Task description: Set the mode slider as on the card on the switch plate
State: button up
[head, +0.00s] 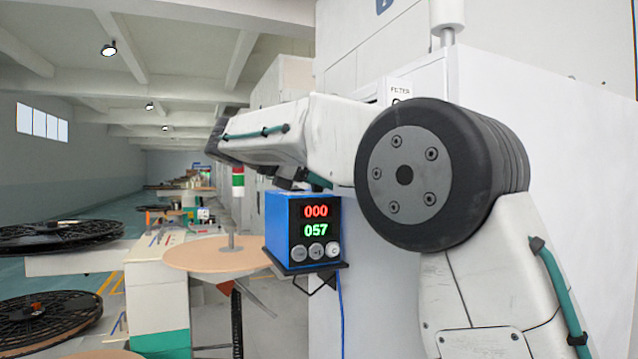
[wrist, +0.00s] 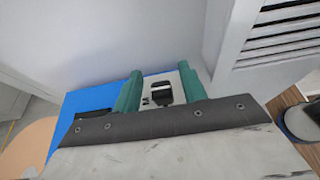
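In the wrist view, my gripper (wrist: 160,84) has its two teal fingers spread apart. Between them shows a pale plate (wrist: 173,77) with a dark piece (wrist: 160,94) that looks like the slider; its setting cannot be read. Small dark marks (wrist: 146,100) lie beside it. Neither finger clearly grips the piece. The head view shows a blue counter box (head: 281,228) with red "000", green "057" and round buttons; a blue surface (wrist: 85,101) lies under the fingers in the wrist view. My arm hides the fingers from the head. No readable mode card is visible.
A white cabinet (head: 545,120) stands right of the box, with a partly covered "FILTER" label (head: 400,91). A louvred vent (wrist: 280,40) is at the wrist view's upper right. A round tan table (head: 205,256) and black reels (head: 55,236) stand left.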

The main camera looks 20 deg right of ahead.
jog(key=v, duration=0.7)
jog(key=shift+a+r, duration=0.15)
jog(key=shift+a, duration=0.25)
